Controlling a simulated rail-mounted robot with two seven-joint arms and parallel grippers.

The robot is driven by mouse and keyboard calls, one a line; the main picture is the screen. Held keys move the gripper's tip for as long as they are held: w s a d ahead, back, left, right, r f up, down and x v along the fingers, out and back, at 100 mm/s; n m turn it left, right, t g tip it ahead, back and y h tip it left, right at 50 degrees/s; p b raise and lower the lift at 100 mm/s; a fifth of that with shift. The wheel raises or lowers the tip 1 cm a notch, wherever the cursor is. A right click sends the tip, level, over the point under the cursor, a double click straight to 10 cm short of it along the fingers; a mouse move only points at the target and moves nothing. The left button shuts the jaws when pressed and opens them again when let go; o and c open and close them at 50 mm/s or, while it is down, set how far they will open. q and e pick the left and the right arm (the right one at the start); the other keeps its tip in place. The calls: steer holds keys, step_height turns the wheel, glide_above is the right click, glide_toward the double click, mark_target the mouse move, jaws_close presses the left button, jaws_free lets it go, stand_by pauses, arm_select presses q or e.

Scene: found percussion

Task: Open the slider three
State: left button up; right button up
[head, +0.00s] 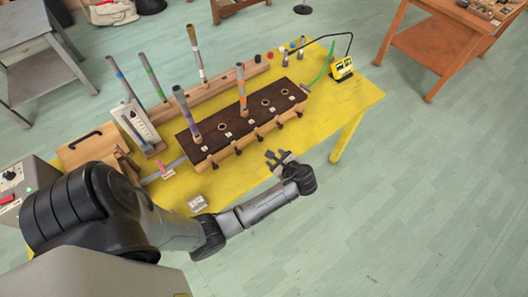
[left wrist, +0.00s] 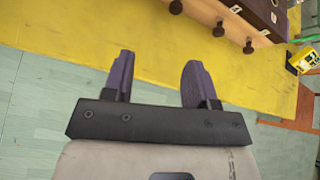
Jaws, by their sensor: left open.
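A long wooden box (head: 230,120) with a dark top stands on the yellow table (head: 330,105). Several round wooden slider knobs stick out along its front, with one near the middle (head: 257,138); I cannot read which is number three. In the left wrist view, 3 knobs show at the top, one of them a dark wooden knob (left wrist: 218,29) beyond my fingers. My left gripper (head: 273,158) is open and empty in front of the box near the table's front edge, apart from the knobs. In the left wrist view its purple fingers (left wrist: 158,65) are spread. My right gripper is not in view.
Upright tubes (head: 187,114) stand in the box and in a wooden rail (head: 200,88) behind it. A yellow device (head: 341,69) stands at the table's right end. A small grey block (head: 198,203) lies near the front edge.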

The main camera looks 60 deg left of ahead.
arm_select(q)
steer(key=w+f+m+y+b, duration=0.2)
steer(key=w+f+b, duration=0.1)
steer(key=g+b, duration=0.1)
steer(key=b, duration=0.2)
glide_toward(262, 140)
steer(key=shift+m, duration=0.4)
steer(key=x, duration=0.7)
steer(key=shift+s+a+f, duration=0.1)
steer(key=shift+s, duration=0.05)
steer(key=shift+a+f, duration=0.2)
steer(key=shift+a, duration=0.5)
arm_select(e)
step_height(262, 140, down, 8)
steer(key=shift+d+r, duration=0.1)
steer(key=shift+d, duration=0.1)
arm_select(q)
jaws_close()
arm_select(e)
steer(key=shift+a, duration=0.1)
